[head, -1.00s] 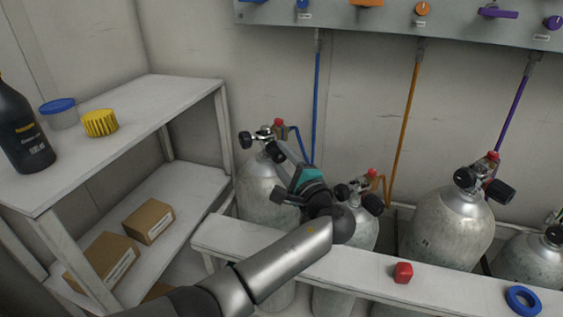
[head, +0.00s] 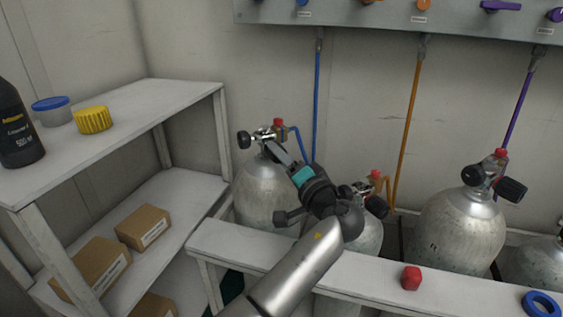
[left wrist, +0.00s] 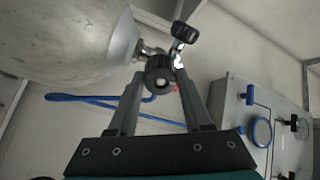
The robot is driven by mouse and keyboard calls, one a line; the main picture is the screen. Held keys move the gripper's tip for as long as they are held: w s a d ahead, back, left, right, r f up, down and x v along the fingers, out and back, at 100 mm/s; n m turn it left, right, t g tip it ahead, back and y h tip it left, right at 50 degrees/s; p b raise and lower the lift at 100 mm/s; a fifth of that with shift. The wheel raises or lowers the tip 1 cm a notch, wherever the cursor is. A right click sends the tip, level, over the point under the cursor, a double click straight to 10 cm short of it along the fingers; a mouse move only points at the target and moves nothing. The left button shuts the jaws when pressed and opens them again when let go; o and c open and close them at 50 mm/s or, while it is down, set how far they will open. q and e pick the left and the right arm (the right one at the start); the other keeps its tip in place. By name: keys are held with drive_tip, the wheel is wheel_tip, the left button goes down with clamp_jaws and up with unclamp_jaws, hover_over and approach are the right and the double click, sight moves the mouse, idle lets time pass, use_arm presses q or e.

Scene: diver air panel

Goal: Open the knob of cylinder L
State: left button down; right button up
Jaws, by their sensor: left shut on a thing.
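The leftmost grey cylinder (head: 262,195), with a blue hose, stands behind the white bench and fills the upper left of the left wrist view (left wrist: 60,40). Its valve has a black knob at the left (head: 243,140) and a red cap (head: 278,122) on top. My left gripper (head: 277,152) reaches this valve from the front right. In the left wrist view its two fingers (left wrist: 160,80) are shut on a round black knob (left wrist: 158,70), one on each side. In the head view the gripper hides most of that knob. My right gripper is not in view.
A white bench rail (head: 380,280) runs in front of the cylinders, with a red cap (head: 411,278) and blue ring (head: 541,303) on it. A shelf (head: 150,100) stands left. More cylinders (head: 460,235) stand right, below the wall panel (head: 400,15).

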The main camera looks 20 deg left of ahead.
use_arm(q)
drive_tip(key=shift+n, duration=5.2)
drive_tip(key=shift+c, duration=1.6)
unclamp_jaws()
